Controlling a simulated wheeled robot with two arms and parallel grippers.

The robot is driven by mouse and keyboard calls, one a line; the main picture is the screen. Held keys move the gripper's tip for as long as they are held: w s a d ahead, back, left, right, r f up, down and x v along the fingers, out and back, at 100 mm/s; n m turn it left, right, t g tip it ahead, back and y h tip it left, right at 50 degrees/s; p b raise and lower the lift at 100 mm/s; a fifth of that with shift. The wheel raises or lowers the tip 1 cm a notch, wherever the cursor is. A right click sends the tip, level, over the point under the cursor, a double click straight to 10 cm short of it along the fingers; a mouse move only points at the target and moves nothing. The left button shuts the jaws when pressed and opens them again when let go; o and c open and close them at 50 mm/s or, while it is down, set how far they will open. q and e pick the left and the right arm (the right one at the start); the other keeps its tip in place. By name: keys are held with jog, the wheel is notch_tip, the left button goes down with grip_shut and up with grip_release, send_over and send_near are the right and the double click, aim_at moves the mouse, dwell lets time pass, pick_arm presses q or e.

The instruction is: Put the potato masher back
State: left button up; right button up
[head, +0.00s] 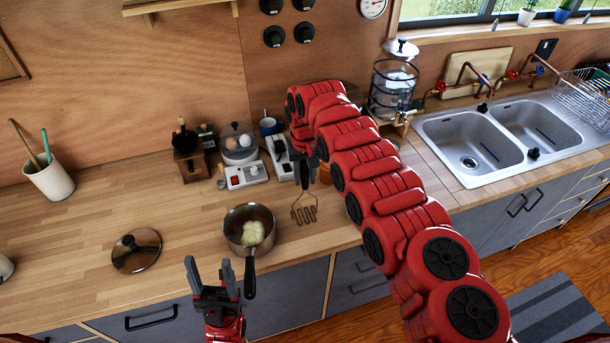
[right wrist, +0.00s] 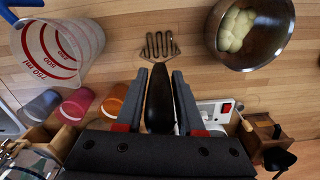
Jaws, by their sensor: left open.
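The potato masher has a dark handle (right wrist: 159,100) and a zigzag metal head (head: 304,209). My right gripper (head: 304,172) is shut on the handle, with a finger on each side in the right wrist view (right wrist: 159,95). The metal head (right wrist: 159,46) points away from the gripper, just right of the pot. I cannot tell whether it touches the counter. The steel pot (head: 232,221) holds pale potatoes (head: 253,233) and also shows in the right wrist view (right wrist: 275,50). My left gripper (head: 213,278) is open and empty in front of the pot.
A white crock (head: 48,184) with utensils stands at the far left. A lid (head: 136,251) lies left of the pot. A measuring jug (right wrist: 60,50) and coloured cups (right wrist: 75,105) stand near the right gripper. An egg cooker (head: 238,145) stands behind; the sink (head: 470,150) is right.

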jog(key=o, duration=0.3)
jog(key=shift+r, duration=0.15)
jog(key=shift+r, duration=0.15)
notch_tip(320, 180, up, 7)
jog(key=b, duration=0.4)
jog(key=shift+a+f, duration=0.15)
jog(key=shift+f, duration=0.05)
notch_tip(320, 180, up, 4)
jog(key=p, duration=0.2)
jog(key=shift+r+p, duration=0.15)
jog(key=shift+p, duration=0.2)
jog(key=shift+d+r+p, duration=0.2)
jog(key=shift+r+p, duration=0.3)
jog(key=shift+p, duration=0.05)
jog(key=shift+f, duration=0.1)
